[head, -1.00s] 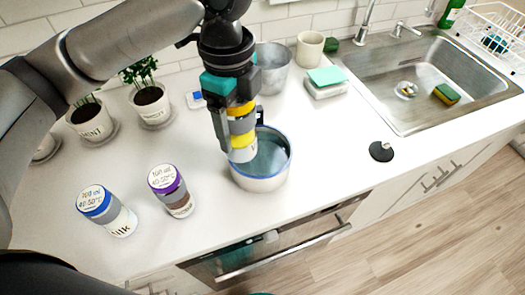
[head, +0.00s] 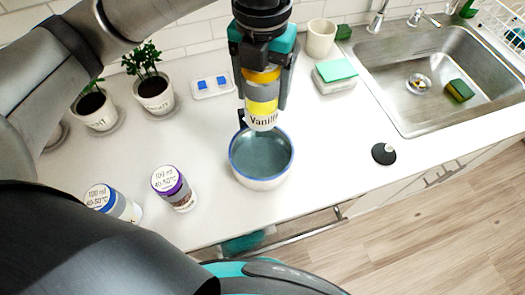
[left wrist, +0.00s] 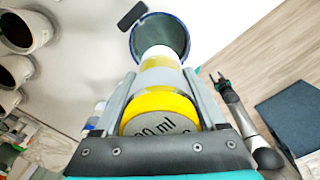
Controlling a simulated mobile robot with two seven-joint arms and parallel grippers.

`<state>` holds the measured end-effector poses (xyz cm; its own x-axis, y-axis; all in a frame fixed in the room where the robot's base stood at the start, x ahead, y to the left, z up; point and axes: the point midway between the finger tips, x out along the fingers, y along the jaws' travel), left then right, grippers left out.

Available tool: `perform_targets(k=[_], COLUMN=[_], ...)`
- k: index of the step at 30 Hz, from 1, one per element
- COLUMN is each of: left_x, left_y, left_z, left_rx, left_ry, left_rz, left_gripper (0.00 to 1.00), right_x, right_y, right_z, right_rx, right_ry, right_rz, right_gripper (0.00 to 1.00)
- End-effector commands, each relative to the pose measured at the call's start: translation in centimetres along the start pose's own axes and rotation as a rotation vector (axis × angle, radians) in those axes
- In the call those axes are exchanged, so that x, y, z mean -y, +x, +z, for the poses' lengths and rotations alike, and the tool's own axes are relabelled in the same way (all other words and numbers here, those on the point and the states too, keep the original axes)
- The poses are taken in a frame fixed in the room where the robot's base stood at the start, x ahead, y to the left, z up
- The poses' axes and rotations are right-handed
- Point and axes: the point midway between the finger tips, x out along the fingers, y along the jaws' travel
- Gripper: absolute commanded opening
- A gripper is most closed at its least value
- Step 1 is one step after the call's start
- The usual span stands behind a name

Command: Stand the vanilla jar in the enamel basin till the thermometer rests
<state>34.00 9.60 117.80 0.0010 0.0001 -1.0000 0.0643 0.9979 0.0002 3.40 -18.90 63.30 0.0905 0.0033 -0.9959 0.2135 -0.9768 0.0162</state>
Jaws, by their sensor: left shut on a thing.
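The vanilla jar (head: 262,97), yellow-banded with a white base, is held upright in my left gripper (head: 262,82). In the left wrist view its yellow lid (left wrist: 160,104) is between the fingers. Its base shows in front of the back rim of the enamel basin (head: 261,183), seemingly above it. The basin is white outside with a blue rim and blue-grey inside; it also shows in the left wrist view (left wrist: 184,33). A small dark block at its back-left rim may be the thermometer; its reading cannot be seen. My right gripper (left wrist: 219,82) shows small in the left wrist view.
A purple-lidded jar (head: 173,188) and a blue-lidded jar (head: 112,203) stand left of the basin. Potted plants (head: 153,92) stand at the back left. A black knobbed disc (head: 383,153) and the sink (head: 440,75) are to the right. Counter around the basin is clear.

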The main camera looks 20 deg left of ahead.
Motion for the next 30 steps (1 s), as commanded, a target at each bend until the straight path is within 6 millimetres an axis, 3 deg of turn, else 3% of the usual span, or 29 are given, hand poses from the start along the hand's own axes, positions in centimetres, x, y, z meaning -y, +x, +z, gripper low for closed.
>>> perform_targets(k=[6, 13, 17, 23, 30], left_x=[-0.1, -0.1, -0.1, -0.1, -0.1], left_y=[6.1, 11.9, 13.8, 15.0, 18.4], left_z=[-0.2, -0.1, -0.1, -0.1, -0.1], left_rx=[-0.007, -0.004, -0.001, 0.0, -0.001], left_ry=[-0.002, -0.003, -0.003, -0.002, -0.003], left_rz=[0.001, 0.002, 0.001, 0.001, 0.002], left_gripper=[0.0, 0.0, 0.0, 0.0, 0.0], right_x=[0.0, 0.1, 0.1, 0.1, 0.1], right_y=[1.0, 1.7, 1.9, 2.1, 2.6], right_z=[0.1, 0.2, 0.2, 0.2, 0.2], right_rx=[0.001, 0.001, 0.001, 0.001, 0.0], right_ry=[-0.001, -0.001, -0.001, -0.001, 0.0], right_rz=[0.0, -0.001, -0.001, 0.0, 0.0], right_gripper=[0.5, 0.5, 0.5, 0.5, 0.5])
